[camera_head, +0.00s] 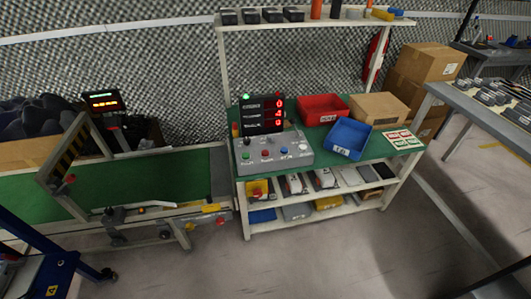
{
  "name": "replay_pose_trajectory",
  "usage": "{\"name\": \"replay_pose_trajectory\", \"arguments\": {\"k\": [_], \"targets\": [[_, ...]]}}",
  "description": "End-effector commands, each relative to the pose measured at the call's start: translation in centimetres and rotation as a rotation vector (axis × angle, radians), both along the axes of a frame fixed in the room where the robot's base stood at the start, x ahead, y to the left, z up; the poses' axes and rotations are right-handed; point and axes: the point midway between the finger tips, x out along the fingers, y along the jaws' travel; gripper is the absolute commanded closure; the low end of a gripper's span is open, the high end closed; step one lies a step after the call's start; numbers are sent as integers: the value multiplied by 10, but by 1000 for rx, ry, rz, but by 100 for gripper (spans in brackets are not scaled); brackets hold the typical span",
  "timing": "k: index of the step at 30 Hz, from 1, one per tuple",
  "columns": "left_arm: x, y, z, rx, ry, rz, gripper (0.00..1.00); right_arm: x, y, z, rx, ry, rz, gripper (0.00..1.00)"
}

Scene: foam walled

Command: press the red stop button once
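A grey control box (305,158) stands on the left part of the green-topped workbench (350,166). On its sloped face a red button (265,154) sits between a green button (246,156) and a blue one (284,150). The labels under them are too small to read surely. A black knob or lever rises at the box's upper left. Behind it a black display (262,114) shows red digits, with a green light on top. Neither of my grippers is in view.
A conveyor (150,172) with a green belt adjoins the bench on the left, with another red knob (221,222) low on its frame. Red (320,110) and blue bins (349,139) and a cardboard box (380,108) stand right of the control box. Floor in front is clear.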

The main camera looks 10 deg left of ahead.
Motion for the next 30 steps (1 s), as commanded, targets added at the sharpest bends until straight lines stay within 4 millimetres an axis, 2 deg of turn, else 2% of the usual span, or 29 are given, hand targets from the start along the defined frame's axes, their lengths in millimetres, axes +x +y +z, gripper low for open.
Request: {"name": "replay_pose_trajectory", "arguments": {"k": [1, 3, 30], "targets": [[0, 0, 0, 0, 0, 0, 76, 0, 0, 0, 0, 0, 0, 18], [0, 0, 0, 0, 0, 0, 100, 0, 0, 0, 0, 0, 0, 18], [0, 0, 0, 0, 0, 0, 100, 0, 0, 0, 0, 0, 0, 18]]}}
